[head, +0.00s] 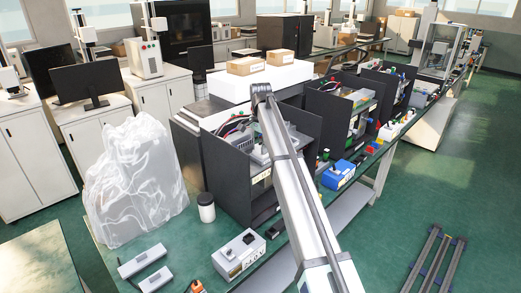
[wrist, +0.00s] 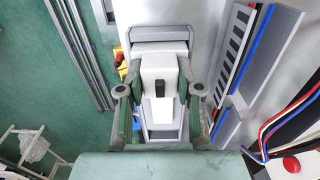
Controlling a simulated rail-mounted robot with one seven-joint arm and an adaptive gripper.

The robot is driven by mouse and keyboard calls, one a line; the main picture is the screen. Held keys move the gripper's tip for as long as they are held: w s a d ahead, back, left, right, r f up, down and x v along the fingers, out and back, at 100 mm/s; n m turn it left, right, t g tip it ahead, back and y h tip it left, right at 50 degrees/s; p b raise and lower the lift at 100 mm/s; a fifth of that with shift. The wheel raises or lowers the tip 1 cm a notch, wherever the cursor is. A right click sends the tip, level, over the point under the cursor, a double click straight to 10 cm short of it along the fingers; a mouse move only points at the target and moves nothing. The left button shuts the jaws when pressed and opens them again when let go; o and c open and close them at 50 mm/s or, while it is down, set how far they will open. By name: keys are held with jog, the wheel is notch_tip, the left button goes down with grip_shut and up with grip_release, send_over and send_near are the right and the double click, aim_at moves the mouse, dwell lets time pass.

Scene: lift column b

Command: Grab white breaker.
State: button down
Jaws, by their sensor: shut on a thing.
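The white breaker (wrist: 159,70) is in the middle of the wrist view, a white block with a small black switch on its face. My gripper (wrist: 158,92) has one grey-green finger on each side of it and is shut on it. Behind the breaker is a grey rail or housing part, and I cannot tell whether the two touch. In the head view my arm reaches into a dark open-sided box (head: 228,170) on the bench. The gripper and the breaker cannot be made out there.
Grey slotted wire ducting (wrist: 236,50) and blue, red and black wires (wrist: 285,122) lie right of the gripper. A red button (wrist: 291,164) is at lower right. On the bench are a plastic-covered object (head: 135,175), a white jar (head: 206,208) and a grey switch box (head: 238,255).

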notch_tip(320, 180, up, 20)
dwell(0.5)
